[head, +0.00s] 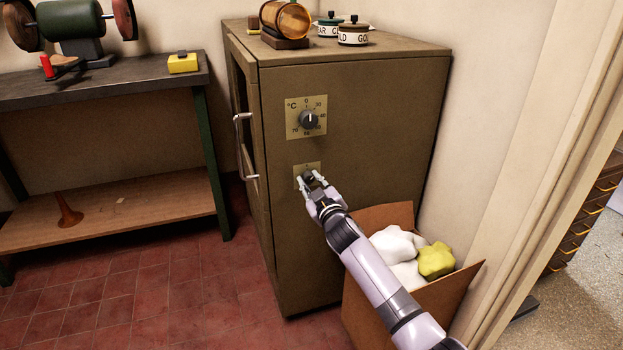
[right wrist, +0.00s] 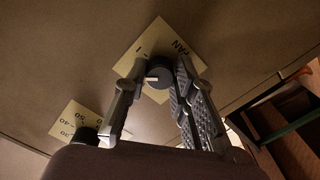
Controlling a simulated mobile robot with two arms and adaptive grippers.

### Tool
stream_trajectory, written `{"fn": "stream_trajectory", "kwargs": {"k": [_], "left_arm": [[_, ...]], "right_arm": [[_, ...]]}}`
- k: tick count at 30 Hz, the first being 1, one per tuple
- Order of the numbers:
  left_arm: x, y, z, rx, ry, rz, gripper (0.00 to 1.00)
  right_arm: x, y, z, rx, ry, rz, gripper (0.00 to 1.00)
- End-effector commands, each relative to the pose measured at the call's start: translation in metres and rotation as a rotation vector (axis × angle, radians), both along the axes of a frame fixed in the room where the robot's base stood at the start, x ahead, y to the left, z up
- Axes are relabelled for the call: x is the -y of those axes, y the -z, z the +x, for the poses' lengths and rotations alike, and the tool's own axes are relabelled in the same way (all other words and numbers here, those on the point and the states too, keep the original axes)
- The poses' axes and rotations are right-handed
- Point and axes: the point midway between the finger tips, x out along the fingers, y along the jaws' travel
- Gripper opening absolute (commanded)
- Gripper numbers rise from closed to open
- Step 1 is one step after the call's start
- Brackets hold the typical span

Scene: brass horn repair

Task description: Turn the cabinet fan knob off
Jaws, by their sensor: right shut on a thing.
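The cabinet (head: 385,120) is a brown metal box with its side panel facing me. The fan knob (right wrist: 158,77) is a dark round knob with a pale pointer mark, on a cream plate (right wrist: 128,66) lettered "FAN" in the right wrist view. The pointer lies toward the left of that picture; I cannot tell its setting for sure. My right gripper (head: 313,179) is at the lower plate, its two fingers on either side of the knob, shut on it. In the head view the gripper hides most of the knob. My left gripper is not in view.
A temperature dial (head: 308,120) sits just above the fan plate. A cardboard box (head: 385,216) with white and yellow bundles stands close under my right arm. A door handle (head: 243,147) sticks out at the left. Lidded pots (head: 353,36) and a small barrel (head: 285,20) stand on top.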

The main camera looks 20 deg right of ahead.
Motion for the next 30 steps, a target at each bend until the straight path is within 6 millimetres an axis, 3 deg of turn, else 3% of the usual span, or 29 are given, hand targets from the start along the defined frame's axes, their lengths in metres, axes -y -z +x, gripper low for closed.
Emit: {"fn": "stream_trajectory", "kwargs": {"k": [9, 18, 30], "left_arm": [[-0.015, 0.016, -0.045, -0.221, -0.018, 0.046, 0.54], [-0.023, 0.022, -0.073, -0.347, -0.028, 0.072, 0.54], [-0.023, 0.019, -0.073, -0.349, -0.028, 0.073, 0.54]], "right_arm": [[0.0, 0.0, 0.0, 0.009, -0.003, -0.303, 0.0], [0.0, 0.0, 0.0, 0.017, -0.001, -0.571, 0.0], [0.0, 0.001, 0.0, 0.025, -0.002, -0.797, 0.0]]}}
